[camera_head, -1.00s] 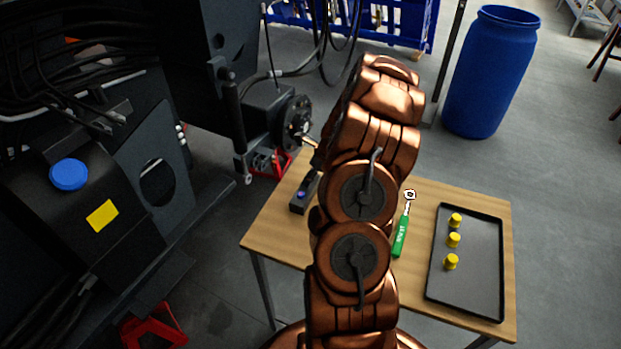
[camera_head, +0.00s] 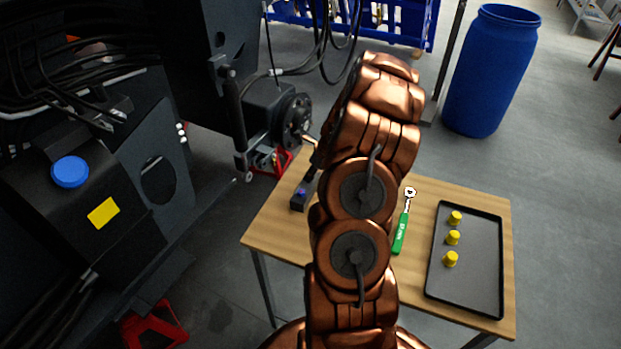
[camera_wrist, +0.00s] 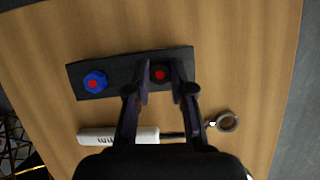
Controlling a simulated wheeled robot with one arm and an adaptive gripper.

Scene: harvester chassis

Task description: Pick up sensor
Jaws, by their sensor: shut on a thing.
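My gripper (camera_wrist: 161,92) is seen in the wrist view with its two dark fingers pointing at a black rectangular block on the wooden table. The fingers are closed on the sensor (camera_wrist: 160,74), a small dark round piece with a red centre, at the right part of the black block (camera_wrist: 120,68). The sensor's lower part is hidden, and I cannot tell whether it is clear of the block. In the head view, my arm hides the gripper and the sensor. One end of the block shows left of the arm (camera_head: 298,203).
A blue piece with a red top (camera_wrist: 94,82) sits on the block's left. A white-handled tool (camera_wrist: 115,136) with a ring end lies beside the block. A green-handled tool (camera_head: 400,234) and a black tray (camera_head: 483,285) with yellow caps (camera_head: 452,238) are on the table. Machinery stands left.

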